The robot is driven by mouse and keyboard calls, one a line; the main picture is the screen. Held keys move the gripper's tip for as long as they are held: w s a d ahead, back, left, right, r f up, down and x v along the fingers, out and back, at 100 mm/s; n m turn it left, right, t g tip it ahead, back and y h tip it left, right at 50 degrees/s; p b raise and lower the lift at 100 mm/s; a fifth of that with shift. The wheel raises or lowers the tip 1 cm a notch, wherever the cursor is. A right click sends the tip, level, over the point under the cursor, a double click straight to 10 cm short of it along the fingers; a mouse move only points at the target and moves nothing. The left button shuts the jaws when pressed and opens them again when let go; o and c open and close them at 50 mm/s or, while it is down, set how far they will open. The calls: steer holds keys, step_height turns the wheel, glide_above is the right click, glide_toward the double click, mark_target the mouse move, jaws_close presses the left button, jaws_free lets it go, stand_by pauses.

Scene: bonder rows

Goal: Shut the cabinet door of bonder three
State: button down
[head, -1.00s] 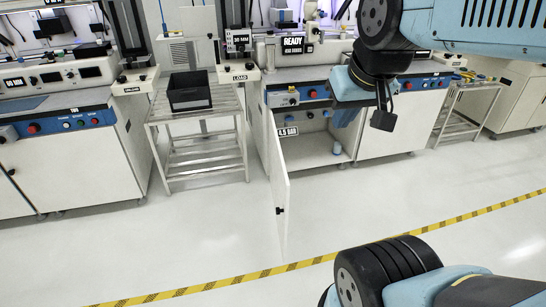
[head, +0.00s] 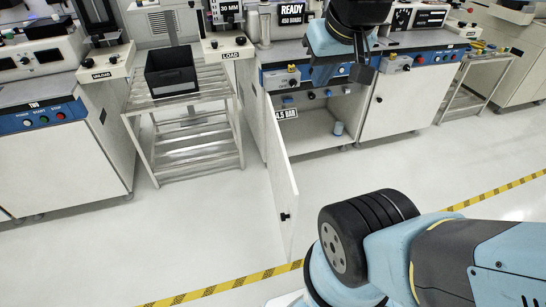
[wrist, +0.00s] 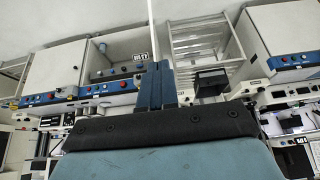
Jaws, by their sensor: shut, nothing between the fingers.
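The white cabinet door (head: 281,175) stands wide open, seen nearly edge-on, swung out over the floor. Its small black handle (head: 285,216) is near the free edge. The open cabinet (head: 318,130) shows a row of fittings and a small blue-topped container inside. My gripper (head: 320,77) is in front of the cabinet's blue control panel, to the right of the door, apart from it. In the wrist view, which is upside down, my blue fingers (wrist: 156,68) are together and empty. The door shows there as a thin white strip (wrist: 151,28). No bonder number is readable.
A metal rack table (head: 190,150) with a black bin (head: 171,72) stands left of the door. A closed white cabinet (head: 400,105) is to the right of the open one. Yellow-black floor tape (head: 225,288) crosses in front. The grey floor between is clear.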

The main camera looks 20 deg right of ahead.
steer(key=shift+w, duration=0.1)
steer(key=w+a+f+n+g+h, duration=0.2)
steer(key=w+f+n+g, duration=0.15)
steer(key=w+f, duration=0.45)
steer(key=w+a+f+n+g+h, duration=0.2)
steer(key=w+a+f+n, duration=0.15)
steer(key=w+f, duration=0.4)
steer(key=w+a+f+n+g+h, duration=0.1)
steer(key=w+a+f+n, duration=0.15)
steer(key=f, duration=0.35)
steer(key=w+a+f+n+g+h, duration=0.1)
steer(key=w+f+n+h, duration=0.15)
steer(key=f, duration=0.45)
steer(key=n+h, duration=0.2)
steer(key=n, duration=0.2)
glide_toward(289, 177)
step_height(289, 177, down, 4)
steer(key=d, duration=0.3)
steer(key=shift+s+d+f+t, duration=0.1)
steer(key=shift+s+t, duration=0.1)
steer(key=shift+t, duration=0.05)
steer(key=shift+d, duration=0.6)
